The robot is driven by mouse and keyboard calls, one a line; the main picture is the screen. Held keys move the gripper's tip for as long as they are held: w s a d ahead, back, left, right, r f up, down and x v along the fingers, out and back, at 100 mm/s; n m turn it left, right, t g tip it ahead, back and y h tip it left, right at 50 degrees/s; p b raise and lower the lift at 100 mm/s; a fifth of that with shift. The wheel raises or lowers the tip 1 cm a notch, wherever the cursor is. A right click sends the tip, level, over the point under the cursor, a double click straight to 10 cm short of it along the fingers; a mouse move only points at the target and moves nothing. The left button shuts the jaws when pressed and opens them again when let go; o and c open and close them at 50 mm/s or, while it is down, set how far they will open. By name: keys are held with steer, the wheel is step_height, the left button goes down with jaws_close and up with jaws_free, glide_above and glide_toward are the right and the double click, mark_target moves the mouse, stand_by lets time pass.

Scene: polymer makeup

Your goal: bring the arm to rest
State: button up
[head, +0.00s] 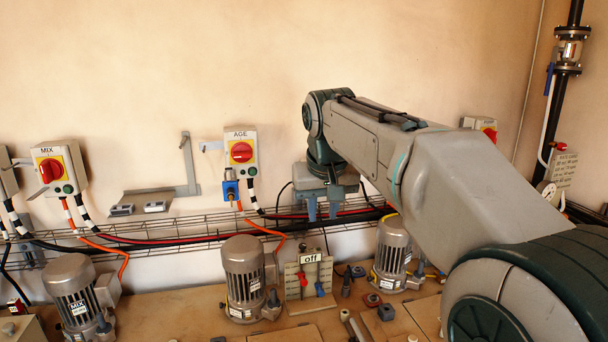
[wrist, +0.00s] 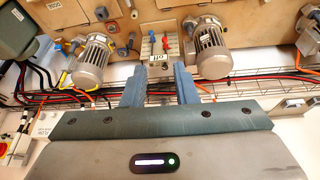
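My arm (head: 380,135) reaches out from the lower right towards the wall, raised above the bench. My gripper (head: 322,212) hangs at its far end in front of the wire cable tray, with its fingers pointing down. In the wrist view the two blue-grey fingers (wrist: 160,90) stand apart with nothing between them, so the gripper is open and empty. Beyond the fingertips is the "off" board (wrist: 167,46) with red and blue pieces; it also shows below the gripper in the head view (head: 309,277).
The wire cable tray (head: 190,238) with cables runs along the wall behind my gripper. Motors stand on the bench, one left of the board (head: 243,272) and one right (head: 393,250). The AGE switch box (head: 241,150) and MIX switch box (head: 58,168) are on the wall. The upper wall is bare.

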steer(key=s+d+f+m+b, duration=0.1)
steer(key=s+d+f, duration=0.4)
steer(key=s+f, duration=0.5)
steer(key=s+d+f+m+b, duration=0.1)
steer(key=s+d+f, duration=0.5)
steer(key=s+f, duration=0.4)
steer(key=s, duration=0.4)
steer(key=shift+d+f+b, duration=0.2)
steer(key=shift+f+b, duration=0.1)
steer(key=shift+f, duration=0.1)
steer(key=shift+o, duration=1.1)
